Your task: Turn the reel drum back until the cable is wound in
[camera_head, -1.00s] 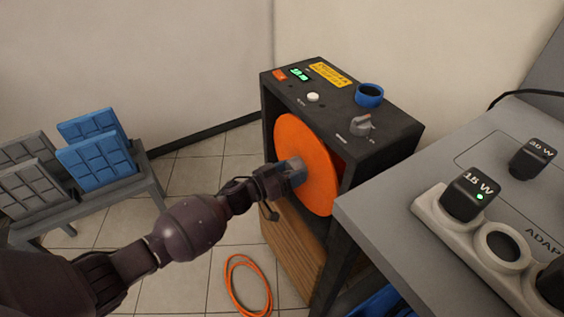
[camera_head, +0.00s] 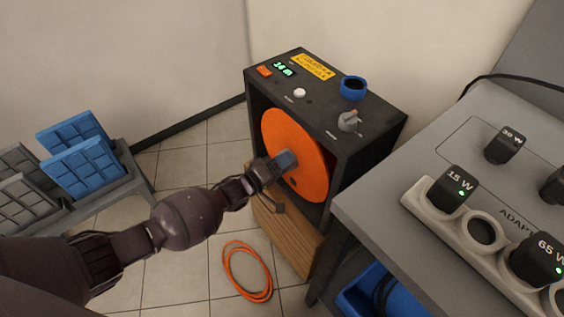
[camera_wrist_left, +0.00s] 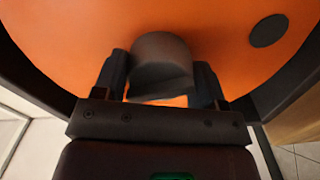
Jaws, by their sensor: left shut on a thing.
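The orange reel drum (camera_head: 306,140) stands upright in the open front of a dark housing (camera_head: 326,77). A grey hub knob (camera_head: 288,159) sticks out of its middle. My left gripper (camera_head: 279,165) is shut on this knob. In the left wrist view the fingers sit on both sides of the knob (camera_wrist_left: 162,62), and a dark round spot (camera_wrist_left: 269,31) shows on the drum face at upper right. The housing's green display (camera_head: 283,70) seems to read 14 m. A loop of orange cable (camera_head: 254,296) lies on the floor. My right gripper is out of view.
The housing top has a white button (camera_head: 299,93), a blue ring (camera_head: 353,88) and a grey knob (camera_head: 349,122). A grey table (camera_head: 375,195) with adapters stands close on the right. A rack with blue panels (camera_head: 82,164) is at left.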

